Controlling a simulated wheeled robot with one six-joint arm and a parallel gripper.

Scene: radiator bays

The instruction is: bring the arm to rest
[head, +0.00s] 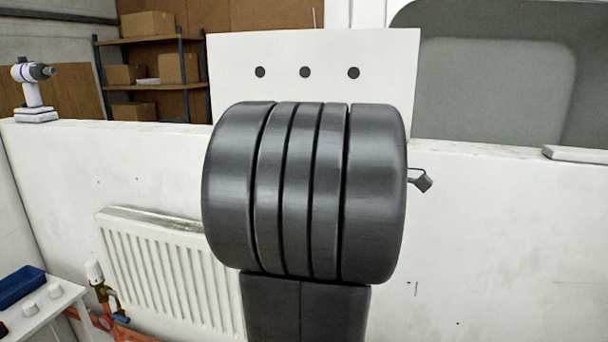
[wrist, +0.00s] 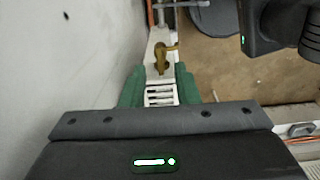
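My gripper (wrist: 160,78) shows in the wrist view. Its two green fingers stand apart, one on each side of a narrow white slotted strip. I see nothing clearly held between them. A brass fitting (wrist: 162,56) with a lever shows beyond the fingertips; whether it is near or far from them I cannot tell. In the head view, my dark grey arm link fills the middle and hides what lies behind it. My gripper cannot be made out there.
A white radiator (head: 165,265) hangs on the low white wall (head: 500,240), with a valve (head: 97,272) at its left. A side table (head: 45,305) holds a blue tray (head: 20,287). A cordless tool (head: 30,82) stands on the wall top. Shelves (head: 150,87) with boxes stand behind.

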